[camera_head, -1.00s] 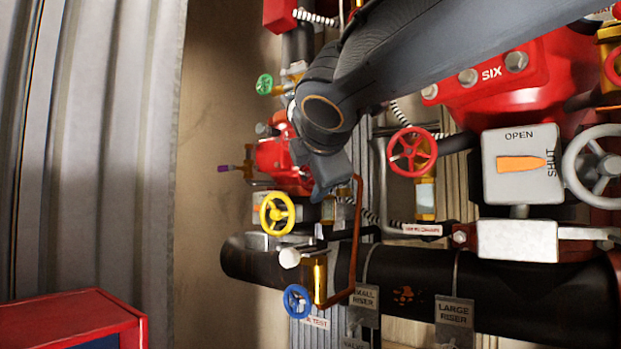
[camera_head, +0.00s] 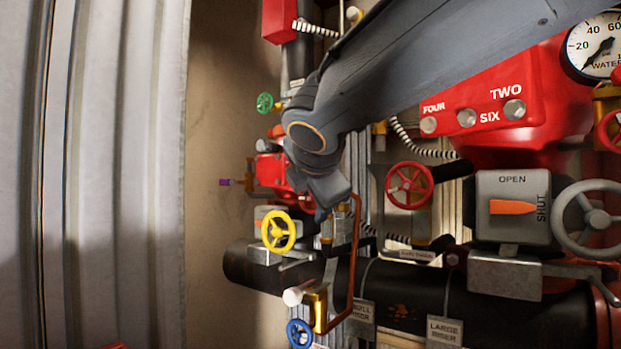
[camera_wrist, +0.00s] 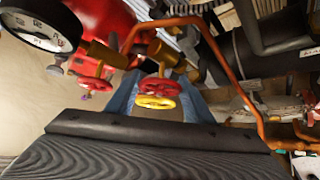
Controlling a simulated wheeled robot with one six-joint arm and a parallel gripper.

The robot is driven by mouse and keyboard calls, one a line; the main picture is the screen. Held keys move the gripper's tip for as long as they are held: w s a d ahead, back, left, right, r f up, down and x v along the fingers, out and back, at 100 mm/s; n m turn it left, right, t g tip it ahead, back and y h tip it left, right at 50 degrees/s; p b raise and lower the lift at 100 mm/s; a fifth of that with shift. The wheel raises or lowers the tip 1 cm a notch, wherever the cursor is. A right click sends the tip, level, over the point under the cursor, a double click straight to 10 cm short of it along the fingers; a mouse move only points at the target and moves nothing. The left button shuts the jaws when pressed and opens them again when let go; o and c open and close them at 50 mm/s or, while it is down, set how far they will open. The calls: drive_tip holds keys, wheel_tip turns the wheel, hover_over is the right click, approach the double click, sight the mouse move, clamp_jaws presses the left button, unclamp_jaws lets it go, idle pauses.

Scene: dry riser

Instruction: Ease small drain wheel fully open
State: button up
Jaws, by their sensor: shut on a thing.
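In the wrist view a small red handwheel (camera_wrist: 158,87) on a brass valve sits between the blue fingers of my gripper (camera_wrist: 158,100), which is shut on it. A yellow handwheel (camera_wrist: 155,102) overlaps it just below in that view. In the head view my gripper (camera_head: 325,200) points down beside the yellow handwheel (camera_head: 278,231). My arm hides the held wheel there. Brass of a valve (camera_head: 327,230) shows just under my gripper. How far the held wheel is turned cannot be told.
A copper pipe (camera_head: 353,270) runs close to the right of my gripper. A larger red wheel (camera_head: 409,185), a black pipe (camera_head: 450,290) and an OPEN/SHUT box (camera_head: 514,207) lie to the right. A blue wheel (camera_head: 299,333) is below.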

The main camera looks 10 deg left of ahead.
drive_tip(key=shift+r+n+g+h+p, duration=0.1)
drive_tip(key=shift+n+g+h+p, duration=0.25)
drive_tip(key=shift+p, duration=0.8)
drive_tip(key=shift+n+g+h+p, duration=0.25)
drive_tip(key=shift+n+h+p, duration=0.15)
drive_tip(key=shift+h, duration=0.15)
drive_tip(key=o, duration=0.8)
drive_tip(key=shift+c, duration=0.2)
drive_tip(key=b+v, duration=0.2)
drive_tip(key=v, duration=0.5)
drive_tip(key=shift+s+r+b, duration=0.2)
drive_tip(key=shift+s+b, duration=0.1)
drive_tip(key=shift+b, duration=0.1)
